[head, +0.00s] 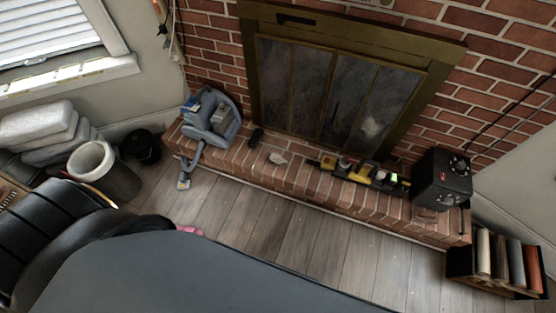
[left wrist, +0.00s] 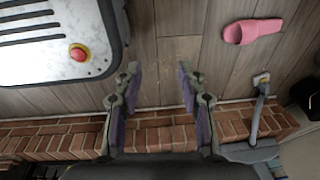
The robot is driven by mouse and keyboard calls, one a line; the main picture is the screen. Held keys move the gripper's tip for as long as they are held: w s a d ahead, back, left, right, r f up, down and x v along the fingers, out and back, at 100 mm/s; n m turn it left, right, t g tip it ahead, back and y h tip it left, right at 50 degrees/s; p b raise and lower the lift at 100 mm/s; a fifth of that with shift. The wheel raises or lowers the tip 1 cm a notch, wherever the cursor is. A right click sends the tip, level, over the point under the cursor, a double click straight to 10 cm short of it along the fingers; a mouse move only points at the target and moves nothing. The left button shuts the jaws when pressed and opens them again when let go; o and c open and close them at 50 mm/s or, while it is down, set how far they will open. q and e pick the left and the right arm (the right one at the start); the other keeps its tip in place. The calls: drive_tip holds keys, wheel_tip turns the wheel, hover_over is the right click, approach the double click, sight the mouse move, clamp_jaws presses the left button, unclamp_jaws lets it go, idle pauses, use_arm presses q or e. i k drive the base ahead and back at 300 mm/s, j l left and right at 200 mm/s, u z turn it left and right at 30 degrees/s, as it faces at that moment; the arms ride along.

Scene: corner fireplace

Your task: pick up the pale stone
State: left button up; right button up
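The pale stone (head: 277,158) is a small whitish lump lying on the brick hearth (head: 303,185) in the head view, in front of the fireplace screen. I cannot make it out in the left wrist view. My left gripper (left wrist: 158,82) shows in the left wrist view with its two fingers wide apart and nothing between them. Wooden floor and the brick edge of the hearth show behind the fingers. Neither gripper shows in the head view, and my right gripper is in no view.
A dark object (head: 257,137) lies left of the stone, beyond it a grey-blue caddy (head: 222,121). A yellow-black tool (head: 360,174) and black box (head: 440,178) stand to the right. A pink slipper (left wrist: 254,31) lies on the floor.

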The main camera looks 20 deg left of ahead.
sight(276, 158)
drive_tip(key=i+j+z, duration=0.2)
drive_tip(key=i+j, duration=0.15)
drive_tip(key=j, duration=0.25)
drive_tip(key=i+j+z, duration=0.25)
drive_tip(key=j, duration=0.4)
drive_tip(key=i+j+z, duration=0.1)
drive_tip(key=j, duration=0.25)
drive_tip(key=i, duration=0.1)
